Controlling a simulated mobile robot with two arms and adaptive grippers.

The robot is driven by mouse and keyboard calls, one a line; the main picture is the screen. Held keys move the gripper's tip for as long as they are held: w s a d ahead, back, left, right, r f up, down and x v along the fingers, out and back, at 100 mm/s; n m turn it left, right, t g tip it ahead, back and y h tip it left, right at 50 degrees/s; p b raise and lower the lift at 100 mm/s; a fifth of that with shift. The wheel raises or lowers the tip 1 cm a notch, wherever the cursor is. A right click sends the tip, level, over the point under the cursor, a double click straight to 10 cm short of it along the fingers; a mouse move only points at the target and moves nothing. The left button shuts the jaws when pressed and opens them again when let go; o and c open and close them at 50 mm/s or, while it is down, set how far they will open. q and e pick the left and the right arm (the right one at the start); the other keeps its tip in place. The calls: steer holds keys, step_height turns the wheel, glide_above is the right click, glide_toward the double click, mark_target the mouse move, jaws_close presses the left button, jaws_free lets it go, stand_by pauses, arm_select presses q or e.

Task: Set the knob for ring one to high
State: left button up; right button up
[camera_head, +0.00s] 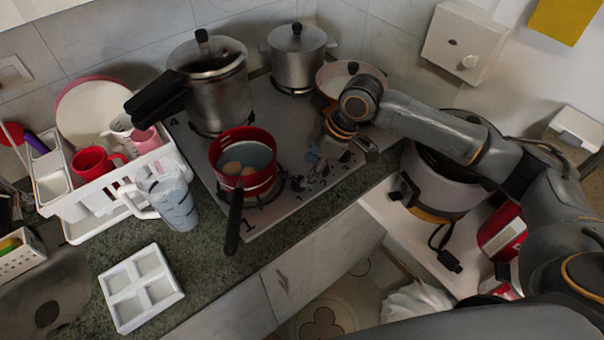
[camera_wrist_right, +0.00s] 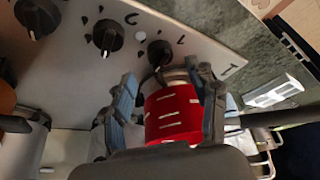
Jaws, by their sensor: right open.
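The stove's knobs show in the right wrist view as a row of black dials. The knob beside the "1" mark (camera_wrist_right: 160,53) lies just beyond my fingertips, with its white pointer line toward the bottom of the picture. The middle knob (camera_wrist_right: 107,37) and the upper-left knob (camera_wrist_right: 37,17) have pointers facing a similar way. My right gripper (camera_head: 335,162) is over the knob strip in the head view. Its blue-grey fingers (camera_wrist_right: 167,82) are spread, with nothing gripped. They partly hide the knobs in the head view. My left gripper is out of sight.
A pressure cooker (camera_head: 222,95), a steel pot (camera_head: 298,60) and an orange pan (camera_head: 330,82) stand behind. A rice cooker (camera_head: 435,190) is right.

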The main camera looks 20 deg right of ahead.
mark_target(300, 180)
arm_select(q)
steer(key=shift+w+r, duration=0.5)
arm_select(e)
steer(key=shift+x, duration=2.55)
